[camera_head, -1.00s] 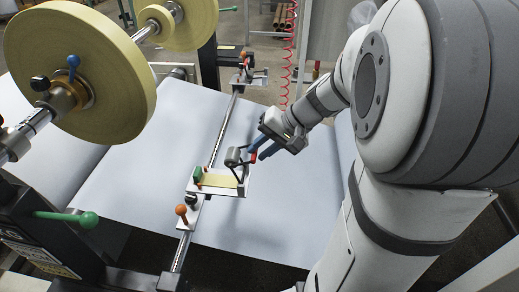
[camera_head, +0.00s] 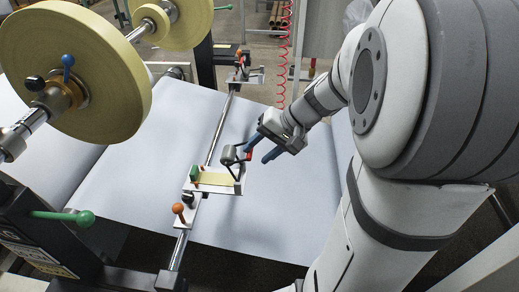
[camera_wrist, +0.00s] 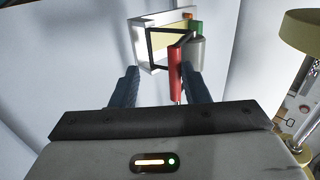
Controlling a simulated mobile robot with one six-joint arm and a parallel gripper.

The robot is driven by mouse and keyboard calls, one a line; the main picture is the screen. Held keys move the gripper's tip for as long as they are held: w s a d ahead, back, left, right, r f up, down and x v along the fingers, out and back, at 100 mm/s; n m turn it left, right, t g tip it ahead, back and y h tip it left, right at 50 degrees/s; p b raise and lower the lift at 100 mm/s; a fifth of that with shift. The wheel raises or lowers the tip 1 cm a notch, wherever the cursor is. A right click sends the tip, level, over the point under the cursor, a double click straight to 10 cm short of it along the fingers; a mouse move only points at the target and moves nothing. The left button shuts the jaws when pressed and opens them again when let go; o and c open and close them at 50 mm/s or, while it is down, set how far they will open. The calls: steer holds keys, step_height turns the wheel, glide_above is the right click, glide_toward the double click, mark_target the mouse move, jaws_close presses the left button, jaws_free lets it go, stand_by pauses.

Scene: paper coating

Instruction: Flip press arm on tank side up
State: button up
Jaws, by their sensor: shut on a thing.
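The press arm has a black frame, a grey roller (camera_head: 229,155) and a red handle (camera_wrist: 176,75). It stands at the far right corner of the tank unit (camera_head: 213,191), a white plate with a yellowish strip and a green knob. In the wrist view the roller (camera_wrist: 198,52) is right of the handle, and the tank unit (camera_wrist: 143,42) is beyond. My gripper (camera_head: 259,151) has blue fingers and is shut on the red handle. In the wrist view the handle lies between the fingers, close against the right one. The exact contact is hard to see.
A metal rail (camera_head: 216,130) carries the tank unit over wide white paper (camera_head: 145,165). An orange-knobbed clamp (camera_head: 179,208) stands nearer. A large yellow roll (camera_head: 110,75) and a green lever (camera_head: 62,216) are at left. A similar unit (camera_head: 242,76) sits farther along the rail.

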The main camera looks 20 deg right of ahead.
steer(key=p+v, duration=0.2)
steer(key=v, duration=0.5)
steer(key=shift+d+r, duration=0.25)
steer(key=shift+r, duration=0.05)
steer(key=shift+s, duration=0.15)
steer(key=s+a+r+n+h+p, duration=0.2)
steer(key=s+r+p, duration=0.3)
steer(key=r+p, duration=0.3)
steer(key=s+a+r+n+h+p, duration=0.2)
steer(key=s+a+r+h+p, duration=0.1)
steer(key=r+p, duration=0.6)
steer(key=s+h+p, duration=0.1)
steer(key=h+p, duration=0.1)
steer(key=p, duration=0.2)
steer(key=shift+s+a+r+n, duration=0.35)
steer(key=shift+s+a+n, duration=0.05)
